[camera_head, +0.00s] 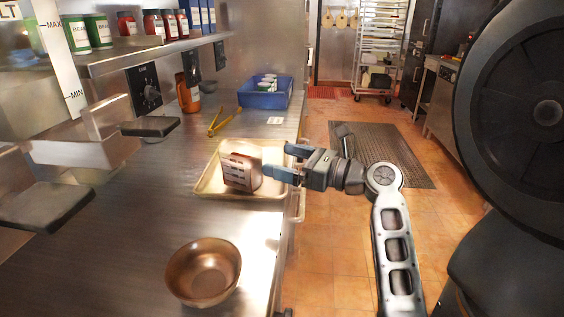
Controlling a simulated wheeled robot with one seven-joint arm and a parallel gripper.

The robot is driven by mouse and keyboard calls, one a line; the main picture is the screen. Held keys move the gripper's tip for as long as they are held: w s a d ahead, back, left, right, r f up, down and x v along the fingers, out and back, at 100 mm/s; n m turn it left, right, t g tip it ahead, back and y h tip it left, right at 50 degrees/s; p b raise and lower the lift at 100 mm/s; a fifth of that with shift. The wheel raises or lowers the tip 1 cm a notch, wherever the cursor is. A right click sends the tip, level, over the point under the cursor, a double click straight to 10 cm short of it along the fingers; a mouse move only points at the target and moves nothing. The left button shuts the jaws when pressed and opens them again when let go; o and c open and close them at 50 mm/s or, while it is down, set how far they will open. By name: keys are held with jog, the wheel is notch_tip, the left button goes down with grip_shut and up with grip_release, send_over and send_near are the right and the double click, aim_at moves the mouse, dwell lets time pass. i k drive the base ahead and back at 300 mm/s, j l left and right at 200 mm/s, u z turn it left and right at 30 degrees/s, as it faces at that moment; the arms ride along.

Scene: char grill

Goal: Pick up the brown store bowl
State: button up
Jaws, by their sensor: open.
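The brown bowl (203,273) sits upright and empty on the steel counter, near the bottom of the head view. My gripper (281,162) is open, its fingers pointing left over the right edge of a cream tray. It is beyond the bowl, farther up the counter and to the right, well apart from it. A brown box-like item (241,172) with white markings stands in the tray just left of my fingertips. I cannot tell whether the fingers touch it.
The cream tray (208,187) lies on the steel counter (130,225). Yellow tongs (221,121) and a blue bin (265,97) lie beyond it. A shelf (160,50) with jars overhangs the left side. The counter around the bowl is clear.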

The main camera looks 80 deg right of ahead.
aim_at(203, 273)
jog(key=k+l+u, duration=0.25)
jog(key=u, duration=0.15)
jog(key=k+l+u, duration=0.15)
jog(key=k+u, duration=0.25)
jog(key=k+l+u, duration=0.1)
jog(key=u, duration=0.3)
jog(key=k+j, duration=0.05)
jog(key=k, duration=0.05)
